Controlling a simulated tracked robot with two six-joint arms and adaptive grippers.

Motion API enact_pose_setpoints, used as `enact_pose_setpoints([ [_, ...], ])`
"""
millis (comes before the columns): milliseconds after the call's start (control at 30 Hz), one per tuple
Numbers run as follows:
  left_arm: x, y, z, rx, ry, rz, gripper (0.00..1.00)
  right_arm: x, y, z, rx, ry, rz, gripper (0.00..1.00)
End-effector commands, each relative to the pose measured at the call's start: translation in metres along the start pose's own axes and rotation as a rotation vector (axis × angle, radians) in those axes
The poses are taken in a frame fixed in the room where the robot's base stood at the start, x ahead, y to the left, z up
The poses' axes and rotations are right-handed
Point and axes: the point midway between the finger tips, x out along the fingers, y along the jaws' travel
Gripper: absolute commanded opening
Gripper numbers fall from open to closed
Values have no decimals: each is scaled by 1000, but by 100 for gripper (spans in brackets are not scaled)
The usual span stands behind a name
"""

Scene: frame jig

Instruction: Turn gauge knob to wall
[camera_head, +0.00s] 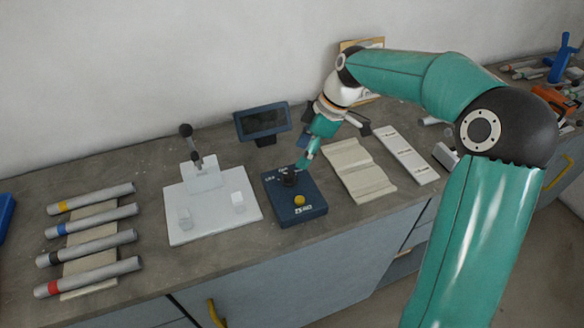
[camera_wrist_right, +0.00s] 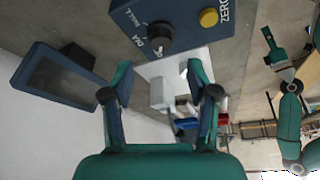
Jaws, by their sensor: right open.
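The blue gauge box (camera_head: 300,208) sits on the grey bench near its front edge, with a black knob (camera_head: 288,178) on its top. In the right wrist view the knob (camera_wrist_right: 160,36) stands beside the white DIA and WALL labels. Which label its pointer faces is too small to tell. My right gripper (camera_head: 303,163) is open, just behind and above the knob. In the right wrist view its two fingers (camera_wrist_right: 160,78) are apart with nothing between them, and the knob lies beyond their tips. My left gripper (camera_wrist_right: 271,42) appears small at that view's right; its jaws are unclear.
A yellow ZERO button (camera_head: 300,200) is on the box. A dark display (camera_head: 262,121) stands behind it. A white plate with a stand (camera_head: 215,226) is on the left, a cream grooved block (camera_head: 358,170) on the right. Several banded tubes (camera_head: 95,240) lie far left.

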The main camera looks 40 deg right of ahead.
Motion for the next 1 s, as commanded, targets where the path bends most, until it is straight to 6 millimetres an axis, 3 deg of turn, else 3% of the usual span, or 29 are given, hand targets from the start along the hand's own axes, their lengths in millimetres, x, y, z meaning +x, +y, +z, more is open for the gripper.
enact_pose_setpoints([
  [100,-4,2,0,0,0,0,40,25,-1,0,0,-2,-6,59],
  [333,-9,3,0,0,0,0,40,61,-1,-1,-1,-1,-4,59],
  [500,-10,4,0,0,0,0,40,72,0,-1,-1,0,0,59],
  [800,-10,4,0,0,0,0,40,75,0,-1,-2,0,0,59],
  [1000,-10,4,0,0,0,0,40,75,0,-1,-2,0,0,27],
])
